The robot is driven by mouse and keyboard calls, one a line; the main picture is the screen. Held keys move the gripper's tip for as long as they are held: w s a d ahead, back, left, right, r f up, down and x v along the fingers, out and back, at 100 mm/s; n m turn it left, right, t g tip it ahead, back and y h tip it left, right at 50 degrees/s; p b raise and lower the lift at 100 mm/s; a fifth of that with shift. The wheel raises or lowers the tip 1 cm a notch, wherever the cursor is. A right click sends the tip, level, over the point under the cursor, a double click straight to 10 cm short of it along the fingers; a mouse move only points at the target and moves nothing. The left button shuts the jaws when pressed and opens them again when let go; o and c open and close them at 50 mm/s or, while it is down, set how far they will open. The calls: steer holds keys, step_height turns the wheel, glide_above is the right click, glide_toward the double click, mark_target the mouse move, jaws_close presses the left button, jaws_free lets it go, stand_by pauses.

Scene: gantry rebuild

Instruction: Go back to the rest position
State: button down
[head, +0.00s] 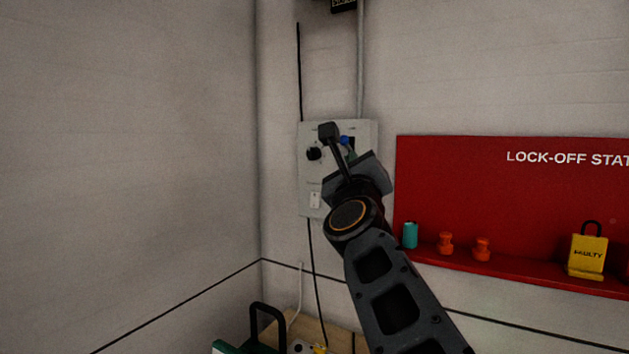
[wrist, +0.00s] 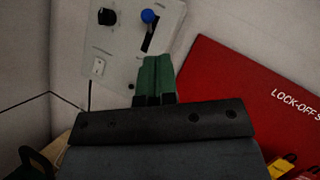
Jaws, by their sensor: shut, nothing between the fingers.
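My gripper shows in the wrist view (wrist: 157,80) with its green fingers together and nothing between them. It is in front of the grey control panel (wrist: 118,62), below the blue knob (wrist: 148,16) and apart from it in the picture. In the head view my arm rises from the bottom and covers part of the panel (head: 308,190); the fingertips are mostly hidden behind the wrist. The panel has a black rotary knob (head: 314,154), a dark slot and a white switch (head: 315,200).
A red lock-off board (head: 480,195) is on the wall to the right. Its shelf holds a teal cylinder (head: 410,235), two orange pieces (head: 445,243) and a yellow padlock (head: 587,255). A wooden surface (head: 312,329) with items lies below. The left wall (head: 130,150) is bare.

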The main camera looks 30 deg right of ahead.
steer(key=w+a+f+n+g+y, duration=0.2)
steer(key=w+a+f+n+y, duration=0.3)
steer(key=f+n, duration=0.55)
steer(key=a+f+n+g+y, duration=0.25)
steer(key=f+n+y, duration=0.35)
steer(key=f+n, duration=0.45)
steer(key=s+a+f+n+g, duration=0.3)
steer(key=s+f+n, duration=0.1)
steer(key=f, duration=0.4)
steer(key=s+a+f+n+g+y, duration=0.1)
steer(key=s+a+f+n+g, duration=0.2)
steer(key=f+n, duration=0.3)
steer(key=s+a+f+n+g+y, duration=0.1)
steer(key=s+a+f+n+g, duration=0.2)
steer(key=f, duration=0.7)
steer(key=s+n+g, duration=0.1)
steer(key=s+n, duration=0.1)
steer(key=s, duration=0.1)
steer(key=shift+a, duration=0.2)
steer(key=shift+w+r, duration=0.1)
